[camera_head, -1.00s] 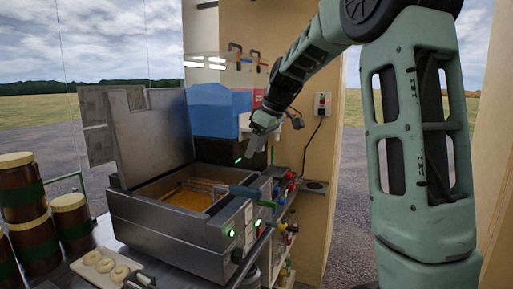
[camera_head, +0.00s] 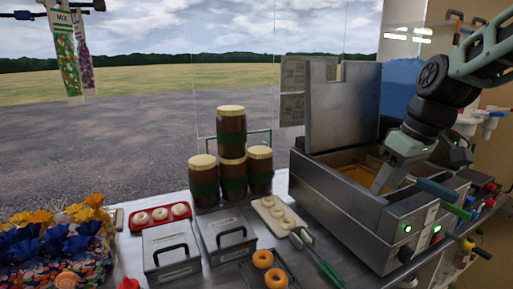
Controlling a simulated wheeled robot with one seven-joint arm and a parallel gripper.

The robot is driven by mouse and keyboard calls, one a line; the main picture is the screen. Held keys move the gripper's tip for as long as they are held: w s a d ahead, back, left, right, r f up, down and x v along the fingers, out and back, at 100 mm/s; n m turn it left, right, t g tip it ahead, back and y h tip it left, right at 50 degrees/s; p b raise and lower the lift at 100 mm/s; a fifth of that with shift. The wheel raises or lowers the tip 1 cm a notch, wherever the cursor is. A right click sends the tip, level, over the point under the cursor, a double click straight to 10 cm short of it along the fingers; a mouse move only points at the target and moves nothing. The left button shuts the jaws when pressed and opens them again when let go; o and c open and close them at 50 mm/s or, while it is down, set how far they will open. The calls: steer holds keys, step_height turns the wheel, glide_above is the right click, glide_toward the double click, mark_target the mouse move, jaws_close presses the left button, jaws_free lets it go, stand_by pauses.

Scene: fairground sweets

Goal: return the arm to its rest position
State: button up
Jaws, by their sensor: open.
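My gripper (camera_head: 382,182) is at the right, at the end of my pale green arm (camera_head: 487,55). It points down over the open fryer (camera_head: 345,215), in front of part of the orange oil (camera_head: 362,175). I see no object in its jaws, though the fingertips are small and partly hard to make out. Whether the tips are in the oil or above it, I cannot tell.
The raised fryer lid (camera_head: 343,105) stands behind. A green-handled tool (camera_head: 440,192) crosses the fryer's right side. Stacked brown jars (camera_head: 232,135), a red tray (camera_head: 160,218), a pale ring tray (camera_head: 277,215), grey lidded boxes (camera_head: 171,248) and sweet bags (camera_head: 50,245) crowd the counter.

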steer(key=s+a+f, duration=0.3)
steer(key=s+a, duration=0.2)
steer(key=s, duration=0.2)
steer(key=s+a+f+n+g+h, duration=0.1)
steer(key=s+a+f, duration=0.2)
steer(key=s+a, duration=0.2)
steer(key=s+a+f+n+g, duration=0.1)
steer(key=s+a+f, duration=0.3)
steer(key=s, duration=0.7)
steer(key=shift+s+a+h, duration=0.25)
steer(key=shift+a+h, duration=0.15)
